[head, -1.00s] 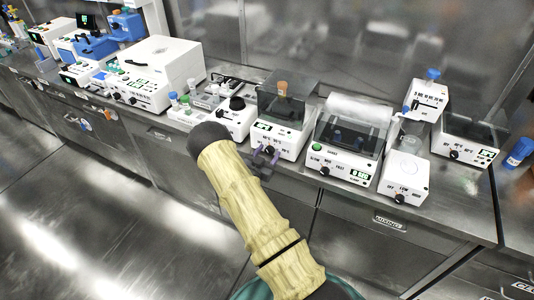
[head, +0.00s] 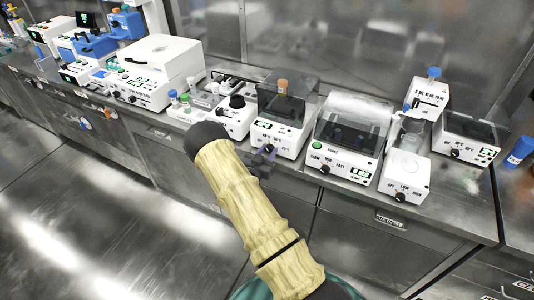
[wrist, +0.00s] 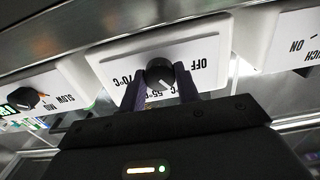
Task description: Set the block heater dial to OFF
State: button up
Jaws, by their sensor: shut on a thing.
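The block heater (head: 276,134) is a white box with a dark clear lid and a tube with an orange cap on top. It stands on the bench near the middle of the head view. Its black round dial (wrist: 160,75) shows in the wrist view on the white front panel, with OFF, 55°C and 70°C printed around it, upside down. My gripper (head: 265,152) is at the heater's front. In the wrist view my gripper (wrist: 159,88) has its two dark fingers shut on the dial, one on each side. A pale mark shows on the dial; which label it points at is unclear.
A white shaker (head: 343,165) marked SLOW, MID, FAST stands close on the heater's right. A white device with a black cup (head: 236,103) stands close on its left. Steel drawers (head: 350,225) lie below the bench edge. The floor at left is clear.

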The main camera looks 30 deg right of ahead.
jog(key=n+b, duration=0.2)
jog(key=n, duration=0.3)
jog(key=shift+a+f+n, duration=0.1)
jog(key=shift+n, duration=0.3)
jog(key=n+b, duration=0.1)
jog(key=n, duration=0.3)
dwell(0.4)
jog(key=o, duration=1)
jog(key=b+v, duration=0.2)
jog(key=v, duration=1.5)
jog(key=shift+s+a, duration=0.15)
